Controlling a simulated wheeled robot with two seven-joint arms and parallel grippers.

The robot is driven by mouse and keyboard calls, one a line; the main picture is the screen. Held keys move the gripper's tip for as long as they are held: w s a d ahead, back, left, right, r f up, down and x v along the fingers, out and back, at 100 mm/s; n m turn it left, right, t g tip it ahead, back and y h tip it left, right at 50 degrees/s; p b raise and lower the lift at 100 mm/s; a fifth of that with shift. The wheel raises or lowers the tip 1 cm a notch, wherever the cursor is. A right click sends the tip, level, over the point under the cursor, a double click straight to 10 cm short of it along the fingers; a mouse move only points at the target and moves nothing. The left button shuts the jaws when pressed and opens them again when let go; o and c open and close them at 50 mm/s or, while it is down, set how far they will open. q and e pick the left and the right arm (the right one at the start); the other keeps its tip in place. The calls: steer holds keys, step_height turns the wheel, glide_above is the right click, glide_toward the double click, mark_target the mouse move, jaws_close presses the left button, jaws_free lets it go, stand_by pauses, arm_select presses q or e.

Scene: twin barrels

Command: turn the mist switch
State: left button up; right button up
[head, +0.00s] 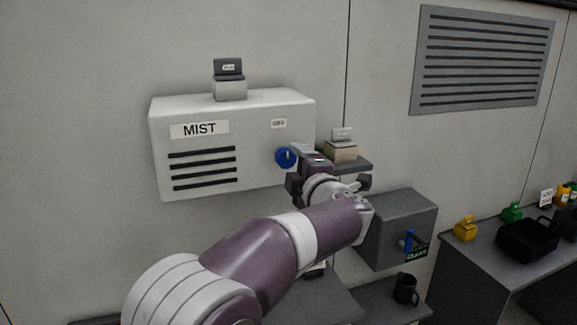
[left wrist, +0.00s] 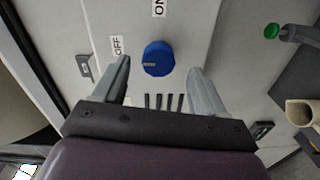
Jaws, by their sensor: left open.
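The mist switch is a round blue knob (head: 285,157) on the front of a white box (head: 285,105) labelled MIST. In the left wrist view the knob (left wrist: 160,55) sits below an ON label (left wrist: 158,8) and right of an OFF label (left wrist: 118,45). A pale mark on it points left, toward the OFF side. My left gripper (head: 294,168) is open in front of the knob, which shows between and slightly beyond its fingertips (left wrist: 158,66). No contact is visible. My right gripper is not in view.
A grey box (head: 385,235) with a blue lever (head: 408,241) hangs at lower right. A small shelf (head: 352,165) holds a beige device (head: 341,151) close beside my gripper. A dark mug (head: 405,288) stands below. A bench with a black tray (head: 527,240) is at far right.

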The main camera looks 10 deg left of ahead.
arm_select(q)
steer(key=b+v, duration=0.1)
steer(key=v, duration=0.6)
steer(key=shift+s, duration=0.2)
steer(key=shift+d, duration=0.1)
